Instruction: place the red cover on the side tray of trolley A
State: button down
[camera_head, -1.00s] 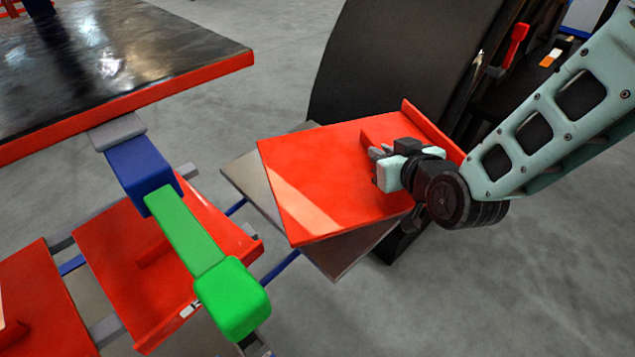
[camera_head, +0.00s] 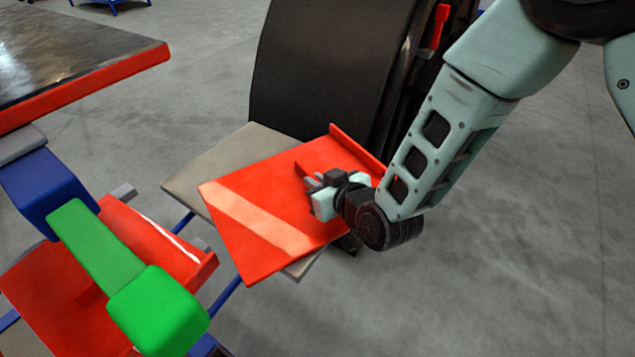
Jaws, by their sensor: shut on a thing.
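The red cover (camera_head: 270,205) is a flat red plate with a raised lip along its far right edge and a small upright rib. My gripper (camera_head: 315,190) is shut on the rib, near the plate's right part. The cover is over the grey side tray (camera_head: 215,165), which shows behind it at the upper left and as a thin strip below its lower corner. The cover is turned relative to the tray and overhangs it at the front left. I cannot tell whether the cover touches the tray. The trolley's blue rails (camera_head: 226,294) run toward the tray from the lower left.
Another red cover (camera_head: 60,290) lies on the trolley at lower left, below a green-and-blue arm (camera_head: 155,310). A dark table with a red edge (camera_head: 90,90) stands at upper left. A large black curved panel (camera_head: 315,70) rises behind the tray. Floor at right is clear.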

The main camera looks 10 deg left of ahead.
jog(key=c, duration=1.8)
grip_release()
jog(key=shift+f, duration=0.1)
jog(key=shift+c, duration=0.2)
jog(key=o, duration=0.4)
jog(key=shift+c, duration=0.2)
jog(key=shift+r, duration=0.25)
jog(key=p+v, duration=0.1)
jog(key=v, duration=1.1)
jog(key=shift+f, duration=0.1)
